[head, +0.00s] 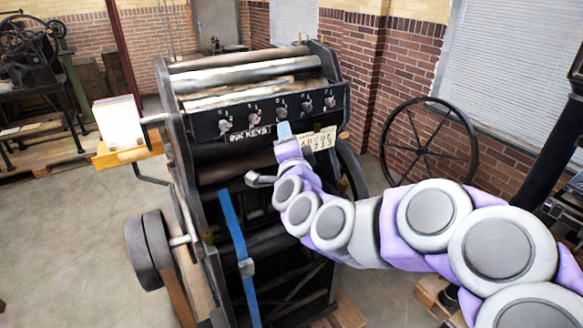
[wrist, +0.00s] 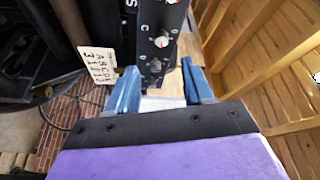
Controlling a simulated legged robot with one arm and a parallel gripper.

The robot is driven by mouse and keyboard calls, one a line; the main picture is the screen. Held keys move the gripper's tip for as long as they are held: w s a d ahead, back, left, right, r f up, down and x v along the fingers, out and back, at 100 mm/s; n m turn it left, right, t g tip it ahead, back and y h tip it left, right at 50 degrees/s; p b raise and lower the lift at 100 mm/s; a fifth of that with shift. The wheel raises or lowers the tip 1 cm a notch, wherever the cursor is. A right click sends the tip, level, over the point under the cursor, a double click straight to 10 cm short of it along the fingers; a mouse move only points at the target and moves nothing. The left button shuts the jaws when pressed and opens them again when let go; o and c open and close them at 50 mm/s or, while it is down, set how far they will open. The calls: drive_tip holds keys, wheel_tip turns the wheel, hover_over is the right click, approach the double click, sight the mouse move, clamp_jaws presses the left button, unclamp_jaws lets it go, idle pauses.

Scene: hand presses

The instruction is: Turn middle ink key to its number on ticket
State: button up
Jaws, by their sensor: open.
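The black ink key panel (head: 262,120) crosses the press front, with several small pale knobs in a row. The middle ink key (head: 281,112) sits mid-row, and a knob beside a letter C (wrist: 162,41) shows in the wrist view. The ticket (head: 318,140) is a cream card with letters above digits, under the panel's right part; it also shows in the wrist view (wrist: 98,63), its digits too small to read surely. My gripper (head: 284,130) is just below the middle key. Its blue fingers (wrist: 160,76) are apart and empty, with the panel beyond; I cannot tell whether they touch anything.
The press body (head: 250,190) has rollers above the panel and a blue strap (head: 238,240) down its front. A paper stack (head: 118,122) stands on an orange tray at left. A large spoked wheel (head: 429,140) stands at right. Floor at left is mostly clear.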

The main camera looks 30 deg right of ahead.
drive_tip(key=shift+b+v, duration=2.75)
drive_tip(key=shift+v, duration=0.15)
drive_tip(key=shift+f, duration=0.1)
drive_tip(key=s+a+f+n+g+y, duration=0.4)
drive_tip(key=a+f+n+y, duration=0.15)
drive_tip(key=a+f, duration=0.25)
drive_tip(key=s+a+f+n+g+y, duration=0.3)
drive_tip(key=a+f+n+g+y, duration=0.1)
drive_tip(key=a+f+n, duration=0.35)
drive_tip(key=s+f+n+g+h, duration=0.1)
drive_tip(key=s+f+g, duration=0.2)
drive_tip(key=s, duration=0.6)
drive_tip(key=s+d+f+n+g+h, duration=0.1)
drive_tip(key=s+f+n+g, duration=0.1)
drive_tip(key=s, duration=0.6)
drive_tip(key=s+d+f+n+g+h, duration=0.1)
drive_tip(key=s+f+g, duration=0.3)
drive_tip(key=s, duration=0.5)
drive_tip(key=n+g, duration=0.1)
drive_tip(key=g, duration=0.1)
drive_tip(key=shift+s+d+g, duration=0.2)
drive_tip(key=shift+s+g, duration=0.1)
drive_tip(key=shift+s, duration=0.05)
